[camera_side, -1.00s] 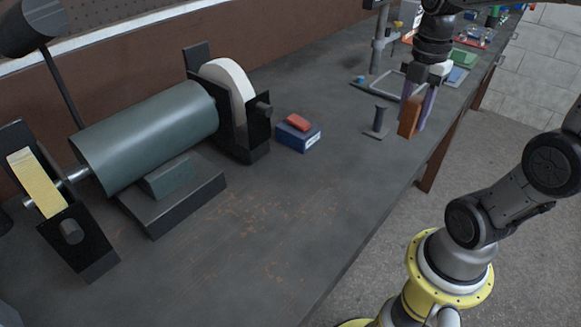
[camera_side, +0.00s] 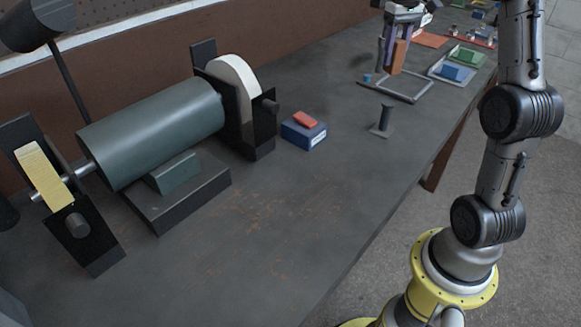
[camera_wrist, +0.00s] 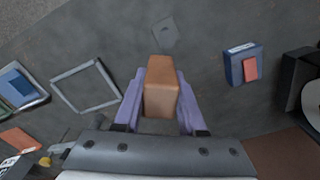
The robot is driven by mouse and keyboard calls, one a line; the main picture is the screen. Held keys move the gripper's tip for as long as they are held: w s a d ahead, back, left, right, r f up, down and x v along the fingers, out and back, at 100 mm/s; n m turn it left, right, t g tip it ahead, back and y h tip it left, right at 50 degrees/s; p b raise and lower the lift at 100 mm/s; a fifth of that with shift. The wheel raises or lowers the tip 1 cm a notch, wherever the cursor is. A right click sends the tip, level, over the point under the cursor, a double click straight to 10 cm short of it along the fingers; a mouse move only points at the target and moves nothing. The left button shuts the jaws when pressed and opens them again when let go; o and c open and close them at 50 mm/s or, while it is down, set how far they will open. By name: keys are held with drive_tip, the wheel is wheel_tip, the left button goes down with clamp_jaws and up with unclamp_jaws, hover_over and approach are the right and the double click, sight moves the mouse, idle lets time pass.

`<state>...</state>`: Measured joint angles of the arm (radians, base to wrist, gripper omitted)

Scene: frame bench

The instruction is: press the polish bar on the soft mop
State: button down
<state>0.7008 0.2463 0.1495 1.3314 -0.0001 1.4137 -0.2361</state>
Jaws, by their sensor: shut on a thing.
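My gripper (camera_side: 397,66) is shut on an orange-brown block, which I take as the polish bar (camera_side: 399,52). It hangs over the far part of the bench, near a grey square frame. In the wrist view the bar (camera_wrist: 160,100) sits between the two purple fingers. The soft mop looks to be the white wheel (camera_side: 236,78) at the right end of the green motor (camera_side: 152,132); it is partly hidden by its dark guard. The gripper is well apart from it, to the right. A yellow wheel (camera_side: 43,178) is on the motor's left end.
A blue box (camera_side: 303,134) with a red bar (camera_side: 304,119) on top sits right of the white wheel. A small dark post (camera_side: 385,120) stands near the front edge. The square frame (camera_side: 420,95) and trays (camera_side: 452,72) lie farther back. The bench's front middle is clear.

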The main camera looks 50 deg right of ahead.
drive_tip(key=m, duration=0.2)
drive_tip(key=shift+r+m, duration=0.15)
drive_tip(key=shift+m, duration=0.15)
drive_tip(key=shift+w+d+r+t+h, duration=0.2)
drive_tip(key=shift+w+r+t+h, duration=0.15)
drive_tip(key=shift+r, duration=0.3)
drive_tip(key=w+a+r+n+t, duration=0.25)
drive_tip(key=w+a+r, duration=0.35)
drive_tip(key=w+a, duration=0.55)
drive_tip(key=w+a+r+n, duration=0.1)
drive_tip(key=w+a, duration=0.1)
drive_tip(key=a, duration=0.5)
drive_tip(key=w+a+r+n, duration=0.1)
drive_tip(key=w+a+n, duration=0.1)
drive_tip(key=a, duration=0.5)
drive_tip(key=w+a+r+n, duration=0.1)
drive_tip(key=w+a+n, duration=0.1)
drive_tip(key=a, duration=0.6)
drive_tip(key=shift+r+n+t, duration=0.25)
drive_tip(key=shift+t, duration=0.15)
